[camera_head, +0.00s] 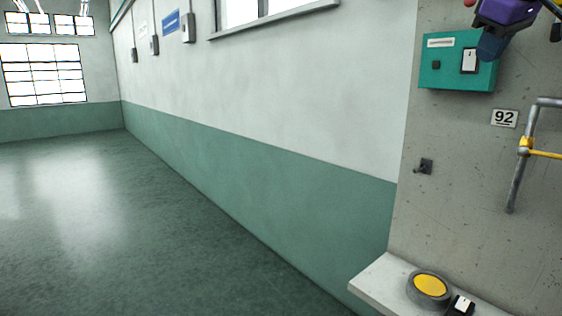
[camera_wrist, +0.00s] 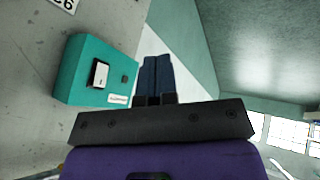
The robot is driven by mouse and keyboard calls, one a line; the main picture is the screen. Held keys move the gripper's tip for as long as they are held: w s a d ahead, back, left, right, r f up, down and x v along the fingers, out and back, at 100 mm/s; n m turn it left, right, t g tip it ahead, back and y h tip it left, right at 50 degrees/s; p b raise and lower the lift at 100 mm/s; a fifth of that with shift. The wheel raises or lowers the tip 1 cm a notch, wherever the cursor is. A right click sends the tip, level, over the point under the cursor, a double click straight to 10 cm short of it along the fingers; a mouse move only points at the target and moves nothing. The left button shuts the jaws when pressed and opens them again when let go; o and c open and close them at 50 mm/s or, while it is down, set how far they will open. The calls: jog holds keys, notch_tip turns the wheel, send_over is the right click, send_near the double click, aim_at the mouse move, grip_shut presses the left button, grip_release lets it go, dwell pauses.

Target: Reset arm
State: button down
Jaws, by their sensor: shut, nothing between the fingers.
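My gripper (camera_head: 489,46) is at the top right of the head view, in front of the upper right corner of a teal switch box (camera_head: 448,77) on the concrete pillar. In the wrist view, my gripper's two dark blue fingers (camera_wrist: 156,72) lie side by side, shut with nothing between them. The teal box also shows in the wrist view (camera_wrist: 72,80), to the left of the fingers and apart from them in the picture. Its front has a white rocker switch (camera_head: 469,60), a small dark button and a white label. I cannot tell from the head view whether the gripper touches the box.
A ledge (camera_head: 376,284) holds a yellow round button (camera_head: 429,286). The green floor at left is clear.

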jog(key=s+a+f+m, duration=0.2)
jog(key=s+a+f, duration=0.2)
jog(key=s+f, duration=0.6)
jog(key=s+a+f+m+g+y, duration=0.1)
jog(key=s+a+f, duration=0.3)
jog(key=s+f, duration=0.7)
notch_tip(320, 180, down, 4)
jog(key=shift+r+m+g, duration=0.1)
jog(key=shift+m+g, duration=0.2)
jog(key=shift+m, duration=0.6)
jog(key=shift+a, duration=0.1)
